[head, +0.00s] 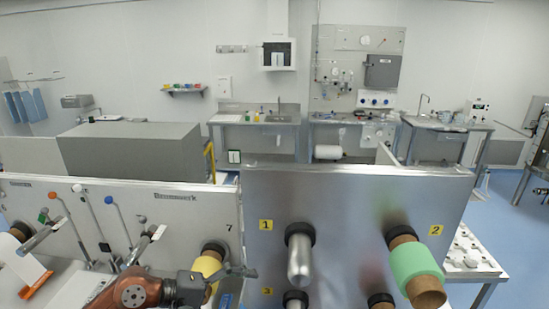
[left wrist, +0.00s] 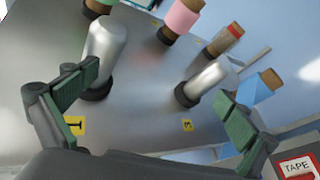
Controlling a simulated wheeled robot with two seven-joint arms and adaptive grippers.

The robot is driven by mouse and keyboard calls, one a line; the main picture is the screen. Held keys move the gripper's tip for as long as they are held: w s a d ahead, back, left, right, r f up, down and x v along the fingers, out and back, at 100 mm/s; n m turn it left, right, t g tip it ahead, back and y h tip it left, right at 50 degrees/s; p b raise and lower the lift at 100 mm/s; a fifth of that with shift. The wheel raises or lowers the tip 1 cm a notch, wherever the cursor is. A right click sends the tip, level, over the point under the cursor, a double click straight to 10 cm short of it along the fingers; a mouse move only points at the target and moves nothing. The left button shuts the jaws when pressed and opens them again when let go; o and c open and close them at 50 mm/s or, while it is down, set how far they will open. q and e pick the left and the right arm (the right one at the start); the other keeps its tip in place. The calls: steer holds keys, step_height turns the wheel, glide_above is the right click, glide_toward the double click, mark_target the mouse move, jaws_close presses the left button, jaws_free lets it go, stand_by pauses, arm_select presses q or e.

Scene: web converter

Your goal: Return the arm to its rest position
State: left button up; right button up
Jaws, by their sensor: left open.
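My left gripper (head: 232,271) is low in the head view, with my copper-coloured arm coming in from the lower left. It is in front of the panel, beside the yellow roll (head: 208,264) and partly covering it. In the left wrist view my left gripper (left wrist: 157,103) has its two green-padded fingers wide apart, with nothing between them. Beyond the fingers are two bare metal spindles, one by label 1 (left wrist: 75,125) and one by label 3 (left wrist: 187,125). My right gripper is not in view.
The steel panel (head: 345,200) carries a bare spindle (head: 299,255) and a green roll (head: 415,262). Levers (head: 92,215) stand at left. The wrist view shows a pink roll (left wrist: 183,17), a blue roll (left wrist: 255,88) and a red box marked TAPE (left wrist: 298,168).

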arm_select(q)
step_height(320, 180, up, 8)
steer(key=n+t+h, duration=0.6)
steer(key=n, duration=0.8)
steer(key=w+a+n+t+y, duration=0.45)
steer(key=a+n+t, duration=0.35)
steer(key=n, duration=0.6)
steer(key=s+a+f+n+g+y, duration=0.2)
steer(key=a+f+n+y, duration=1.4)
steer(key=a+f+n, duration=0.6)
steer(key=s+f+n+g, duration=0.6)
steer(key=s+f+n, duration=0.4)
steer(key=f, duration=0.5)
steer(key=s+d+f+n+g+h, duration=0.1)
steer(key=s+f+n+g, duration=0.2)
steer(key=s+f, duration=0.45)
steer(key=s+d+f+n+g, duration=0.1)
steer(key=s+f+n+g, duration=0.25)
steer(key=s, duration=0.75)
step_height(320, 180, down, 36)
steer(key=s+d+g+b, duration=0.1)
steer(key=s+d+b, duration=0.1)
steer(key=b, duration=0.4)
steer(key=s+f+m+g+b, duration=0.1)
steer(key=s+f+b, duration=0.3)
steer(key=s+f, duration=1.6)
step_height(320, 180, down, 2)
steer(key=shift+a+f+h, duration=0.1)
steer(key=shift+a+h, duration=0.05)
steer(key=shift+h, duration=0.3)
